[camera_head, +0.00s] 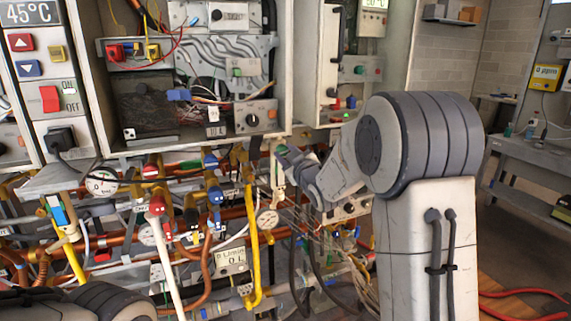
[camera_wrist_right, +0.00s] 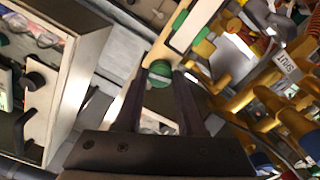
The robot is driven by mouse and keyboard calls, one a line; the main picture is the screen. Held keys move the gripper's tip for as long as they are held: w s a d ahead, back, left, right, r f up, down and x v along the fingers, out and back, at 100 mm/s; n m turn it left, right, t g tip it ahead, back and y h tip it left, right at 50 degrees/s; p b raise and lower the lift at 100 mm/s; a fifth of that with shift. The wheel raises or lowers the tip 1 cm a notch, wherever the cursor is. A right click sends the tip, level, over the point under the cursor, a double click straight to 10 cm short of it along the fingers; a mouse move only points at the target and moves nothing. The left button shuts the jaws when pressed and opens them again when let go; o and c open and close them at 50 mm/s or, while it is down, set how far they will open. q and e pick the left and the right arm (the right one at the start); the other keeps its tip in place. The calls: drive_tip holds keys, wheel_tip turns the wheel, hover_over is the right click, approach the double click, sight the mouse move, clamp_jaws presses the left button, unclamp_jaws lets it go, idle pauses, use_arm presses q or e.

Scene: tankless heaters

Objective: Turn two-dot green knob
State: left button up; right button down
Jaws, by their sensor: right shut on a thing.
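A round green knob (camera_wrist_right: 158,70) with a pale bar across it sits between the two dark fingertips of my right gripper (camera_wrist_right: 161,78) in the right wrist view. The gripper is shut on it. The knob is on a narrow cream plate (camera_wrist_right: 205,22), and a second green knob (camera_wrist_right: 180,19) is farther along that plate. I cannot make out dot marks on either knob. In the head view, my right gripper (camera_head: 283,157) reaches in from the right to the narrow plate (camera_head: 278,177) among the pipes. My left gripper is not in view.
Copper and yellow pipes, gauges (camera_head: 267,218) and valve handles (camera_head: 157,206) crowd the space left of and below the gripper. Open heater cabinets (camera_head: 195,140) hang above. A grey side table (camera_head: 535,150) stands at the far right.

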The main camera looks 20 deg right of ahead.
drive_tip(key=n+b, duration=0.3)
drive_tip(key=b, duration=0.2)
drive_tip(key=shift+f+n, duration=0.3)
drive_tip(key=shift+n, duration=0.1)
drive_tip(key=shift+r+n+b, duration=0.2)
drive_tip(key=shift+n+b, duration=0.7)
drive_tip(key=shift+b, duration=0.2)
drive_tip(key=c, duration=0.5)
unclamp_jaws()
drive_tip(key=s+b, duration=0.1)
drive_tip(key=s, duration=0.9)
drive_tip(key=shift+s, duration=0.25)
